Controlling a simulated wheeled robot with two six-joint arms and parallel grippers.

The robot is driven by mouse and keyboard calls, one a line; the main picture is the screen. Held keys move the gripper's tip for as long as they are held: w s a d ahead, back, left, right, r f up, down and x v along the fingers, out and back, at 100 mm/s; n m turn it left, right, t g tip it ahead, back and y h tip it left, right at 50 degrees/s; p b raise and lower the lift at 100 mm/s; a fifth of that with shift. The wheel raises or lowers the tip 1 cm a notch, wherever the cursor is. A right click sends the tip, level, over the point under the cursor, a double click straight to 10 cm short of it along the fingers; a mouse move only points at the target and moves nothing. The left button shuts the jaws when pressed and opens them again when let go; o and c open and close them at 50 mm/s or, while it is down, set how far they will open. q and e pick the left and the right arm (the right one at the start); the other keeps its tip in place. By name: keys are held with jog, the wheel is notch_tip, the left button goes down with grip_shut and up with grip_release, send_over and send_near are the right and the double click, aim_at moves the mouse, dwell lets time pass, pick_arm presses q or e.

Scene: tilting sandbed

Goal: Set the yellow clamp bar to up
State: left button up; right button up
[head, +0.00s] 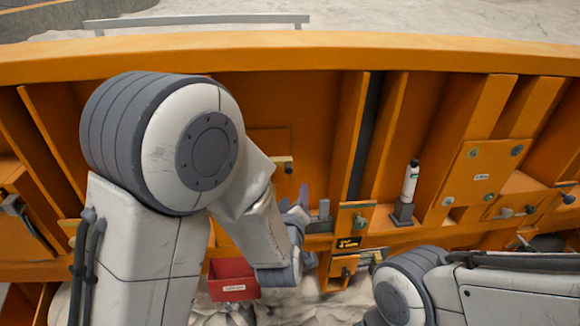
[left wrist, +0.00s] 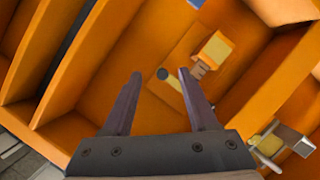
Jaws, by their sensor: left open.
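The yellow clamp bar (left wrist: 175,88) is a short pale-yellow bar with a dark round knob at one end. It is on an orange plate (left wrist: 158,88) in the left wrist view, where it looks slanted. In the head view the bar (head: 282,159) shows small on the wall plate, just right of my left forearm, with its dark knob below. My left gripper (left wrist: 160,74) is open and empty. Its fingertips appear on either side of the knob, but the gap in depth cannot be told. In the head view the left gripper (head: 295,202) is below the bar. My right gripper is not in view.
An orange ribbed wall (head: 310,110) fills the middle. A yellow block (left wrist: 216,47) sits beside the bar. A red bin (head: 232,284) is low left of my left gripper. A white dark-capped cylinder (head: 411,180) stands in a holder to the right. Sand lies below.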

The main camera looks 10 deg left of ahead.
aim_at(288, 172)
pick_arm(q)
jog(key=shift+n+t+y, duration=0.5)
jog(key=shift+n+y, duration=0.1)
jog(key=shift+y, duration=0.1)
jog(key=w+a+p, duration=0.1)
jog(key=w, duration=0.2)
jog(key=w+a+r+p, duration=0.1)
jog(key=w, duration=0.2)
jog(key=w+a+p, duration=0.1)
jog(key=w, duration=0.3)
jog(key=shift+a+r+p, duration=0.25)
jog(key=shift+r+p, duration=0.05)
jog(key=shift+r, duration=0.05)
jog(key=shift+w+f, duration=0.1)
jog(key=shift+w, duration=0.35)
grip_shut()
